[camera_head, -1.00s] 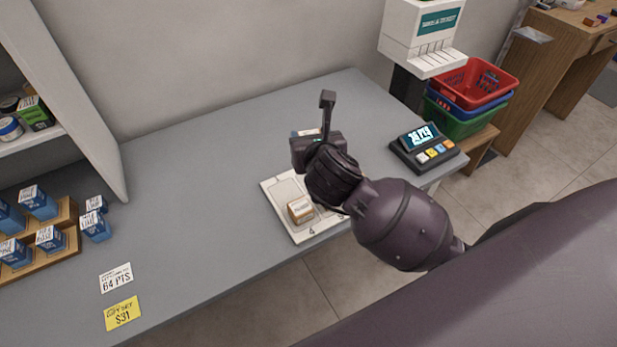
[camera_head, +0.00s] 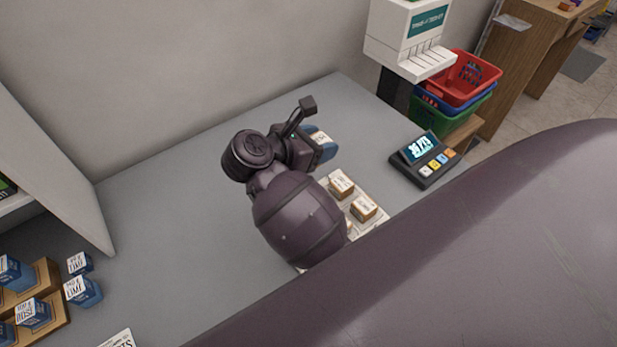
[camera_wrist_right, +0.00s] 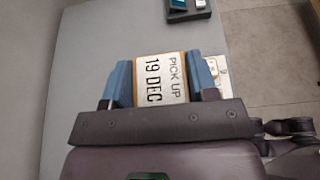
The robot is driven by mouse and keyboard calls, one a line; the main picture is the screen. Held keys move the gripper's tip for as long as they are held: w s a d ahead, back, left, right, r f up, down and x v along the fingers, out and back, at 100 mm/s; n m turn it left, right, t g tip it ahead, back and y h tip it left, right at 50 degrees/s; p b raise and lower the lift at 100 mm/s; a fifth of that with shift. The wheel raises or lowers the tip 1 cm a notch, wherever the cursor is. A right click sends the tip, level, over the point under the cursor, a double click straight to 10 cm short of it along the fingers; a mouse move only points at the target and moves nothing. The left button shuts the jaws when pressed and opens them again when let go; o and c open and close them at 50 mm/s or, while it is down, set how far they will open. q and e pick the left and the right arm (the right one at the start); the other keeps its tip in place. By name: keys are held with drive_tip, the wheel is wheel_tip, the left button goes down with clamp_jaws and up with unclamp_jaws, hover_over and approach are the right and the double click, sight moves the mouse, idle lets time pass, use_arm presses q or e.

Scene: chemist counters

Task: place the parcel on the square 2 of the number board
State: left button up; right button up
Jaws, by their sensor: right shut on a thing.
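My right gripper (camera_head: 322,143) is shut on a parcel (camera_head: 318,136), whose white label faces up. In the right wrist view the parcel (camera_wrist_right: 160,80) sits between the two blue fingers (camera_wrist_right: 162,82), and its label reads "PICK UP 19 DEC". The gripper is behind the number board (camera_head: 377,229), toward the wall. Two other labelled parcels stand on the board, one nearer the gripper (camera_head: 341,184) and one further right (camera_head: 363,208). Part of another box shows beside my arm. My right arm hides much of the board, and square 2 cannot be made out. My left gripper is not in view.
A card terminal (camera_head: 423,160) stands right of the board. A white ticket dispenser (camera_head: 410,38) and stacked baskets (camera_head: 466,78) are beyond the counter's end. Blue boxes (camera_head: 84,291) stand at far left. The counter (camera_head: 190,190) is clear left of my arm.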

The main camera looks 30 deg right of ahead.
use_arm(q)
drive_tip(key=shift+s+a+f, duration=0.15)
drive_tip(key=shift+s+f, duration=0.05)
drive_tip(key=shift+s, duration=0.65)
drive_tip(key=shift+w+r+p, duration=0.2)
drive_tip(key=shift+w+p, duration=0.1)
drive_tip(key=shift+p, duration=0.05)
use_arm(e)
wheel_tip(320, 180, down, 15)
drive_tip(key=shift+s+f, duration=0.1)
drive_tip(key=shift+f, duration=2.35)
use_arm(q)
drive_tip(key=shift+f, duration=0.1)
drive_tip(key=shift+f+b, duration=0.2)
drive_tip(key=shift+b, duration=0.1)
use_arm(e)
drive_tip(key=shift+f, duration=0.2)
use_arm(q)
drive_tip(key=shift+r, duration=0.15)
use_arm(e)
drive_tip(key=o, duration=0.9)
drive_tip(key=shift+o, duration=0.2)
drive_tip(key=shift+r, duration=0.1)
